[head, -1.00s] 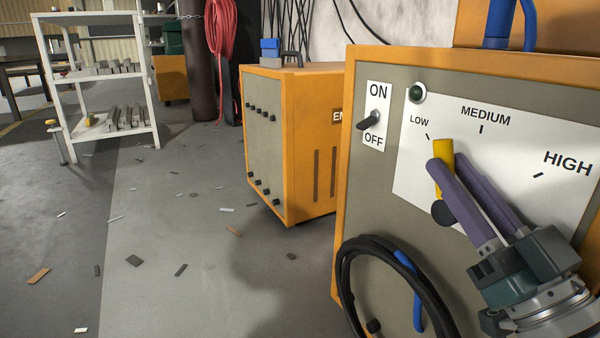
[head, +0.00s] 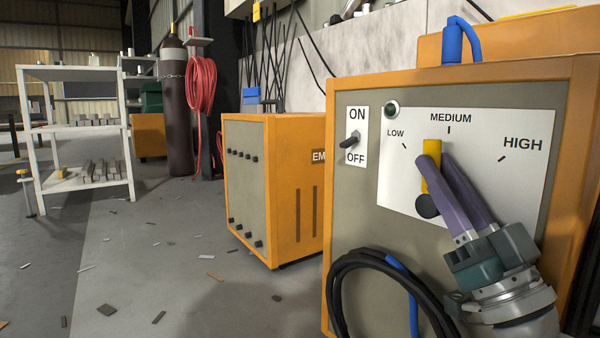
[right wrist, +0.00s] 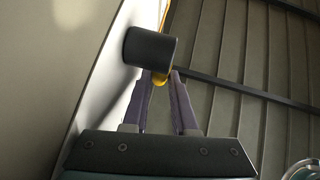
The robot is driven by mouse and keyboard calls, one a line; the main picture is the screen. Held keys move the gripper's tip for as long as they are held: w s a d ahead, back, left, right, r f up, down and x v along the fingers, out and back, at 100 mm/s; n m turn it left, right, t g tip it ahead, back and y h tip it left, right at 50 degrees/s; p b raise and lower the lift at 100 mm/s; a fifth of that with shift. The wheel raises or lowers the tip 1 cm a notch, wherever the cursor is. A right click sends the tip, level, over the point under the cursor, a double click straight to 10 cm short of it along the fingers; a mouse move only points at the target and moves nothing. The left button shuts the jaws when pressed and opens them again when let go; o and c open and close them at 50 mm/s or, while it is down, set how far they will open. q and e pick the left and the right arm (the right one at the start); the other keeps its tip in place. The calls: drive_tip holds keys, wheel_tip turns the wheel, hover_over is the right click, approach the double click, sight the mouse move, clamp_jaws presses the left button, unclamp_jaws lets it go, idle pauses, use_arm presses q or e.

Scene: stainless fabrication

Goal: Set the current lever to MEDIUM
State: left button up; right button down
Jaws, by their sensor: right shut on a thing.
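The welding machine's panel (head: 400,205) shows LOW, MEDIUM and HIGH marks. Its yellow current lever (head: 431,175) rises from a black hub (head: 427,206), and its upper end lies between the LOW and MEDIUM ticks, nearer MEDIUM. My right gripper (head: 440,165) comes from the lower right, with its purple fingers shut on the lever. In the right wrist view the fingers (right wrist: 160,80) meet a small visible piece of the yellow lever (right wrist: 162,79) behind the black hub (right wrist: 150,47); the hub hides part of the contact. My left gripper is not in view.
An ON/OFF switch (head: 350,139) and a round indicator (head: 391,109) are left of the dial. Black and blue cables (head: 375,262) hang at the machine's lower front. Another orange cabinet (head: 285,190) stands behind left. The floor at left has scattered scraps.

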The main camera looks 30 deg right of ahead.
drive_tip(key=c, duration=1.2)
unclamp_jaws()
drive_tip(key=shift+r, duration=0.1)
drive_tip(key=shift+o, duration=1)
drive_tip(key=shift+s, duration=0.15)
drive_tip(key=d+p+v, duration=0.1)
drive_tip(key=v, duration=0.9)
drive_tip(key=shift+a, duration=0.45)
drive_tip(key=shift+c, duration=0.2)
